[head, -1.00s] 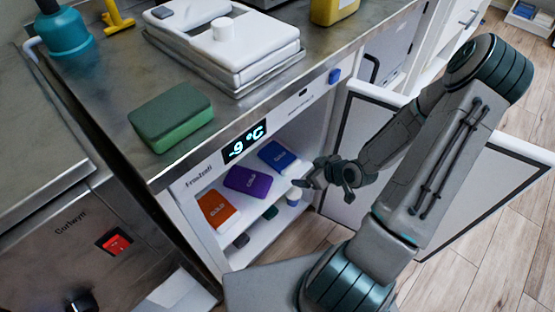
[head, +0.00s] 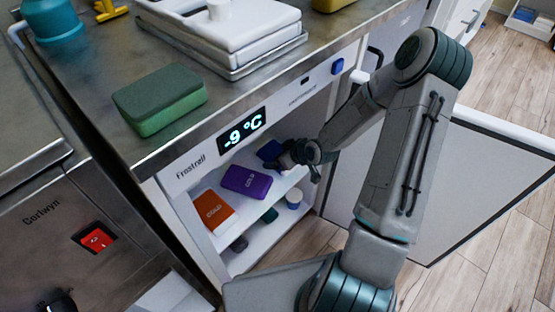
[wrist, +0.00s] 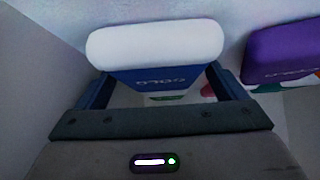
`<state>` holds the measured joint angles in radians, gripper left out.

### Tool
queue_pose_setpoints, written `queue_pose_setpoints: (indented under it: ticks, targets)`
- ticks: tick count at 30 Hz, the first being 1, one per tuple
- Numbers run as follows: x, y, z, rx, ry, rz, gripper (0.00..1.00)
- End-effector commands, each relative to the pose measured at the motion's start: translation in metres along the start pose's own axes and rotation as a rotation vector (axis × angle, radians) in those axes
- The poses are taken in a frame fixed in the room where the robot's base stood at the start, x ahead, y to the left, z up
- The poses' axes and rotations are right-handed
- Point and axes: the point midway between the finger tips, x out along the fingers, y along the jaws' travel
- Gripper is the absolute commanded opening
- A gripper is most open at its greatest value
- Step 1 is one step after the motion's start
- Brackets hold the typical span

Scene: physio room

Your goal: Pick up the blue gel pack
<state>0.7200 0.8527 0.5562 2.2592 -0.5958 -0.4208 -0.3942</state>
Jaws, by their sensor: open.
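The blue gel pack (head: 270,150) lies at the back right of the freezer's upper shelf, partly hidden by my gripper (head: 293,160). In the wrist view, the blue pack (wrist: 160,80) shows its upside-down lettering between my two open fingers. A white rounded shape covers part of it there; I cannot tell what that shape is. My gripper reaches into the freezer and is open around the pack's sides. I cannot tell whether either finger touches it.
A purple pack (head: 246,182) lies just left of the blue one, and an orange pack (head: 213,212) is farther left. The freezer's open door (head: 450,190) is right of the arm; the steel counter (head: 60,95) is above.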

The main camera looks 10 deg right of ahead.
Motion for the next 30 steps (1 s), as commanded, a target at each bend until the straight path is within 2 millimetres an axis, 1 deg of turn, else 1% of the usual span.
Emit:
queue_pose_setpoints:
  ticks: [7, 8, 9, 12, 22, 26, 30]
  targets:
    - [0.001, 0.0, 0.0, 0.0, -0.001, 0.0, 0.91]
    - [0.001, 0.0, 0.0, 0.0, -0.001, 0.0, 0.83]
    - [0.001, 0.0, 0.0, 0.0, -0.001, 0.0, 0.71]
    - [0.001, 0.0, 0.0, 0.0, -0.001, 0.0, 0.48]
    - [-0.001, -0.001, -0.003, -0.002, 0.001, 0.0, 0.48]
    - [-0.005, -0.004, -0.009, -0.004, 0.0, -0.001, 0.48]
    - [-0.014, -0.006, -0.02, -0.005, 0.001, -0.003, 0.48]
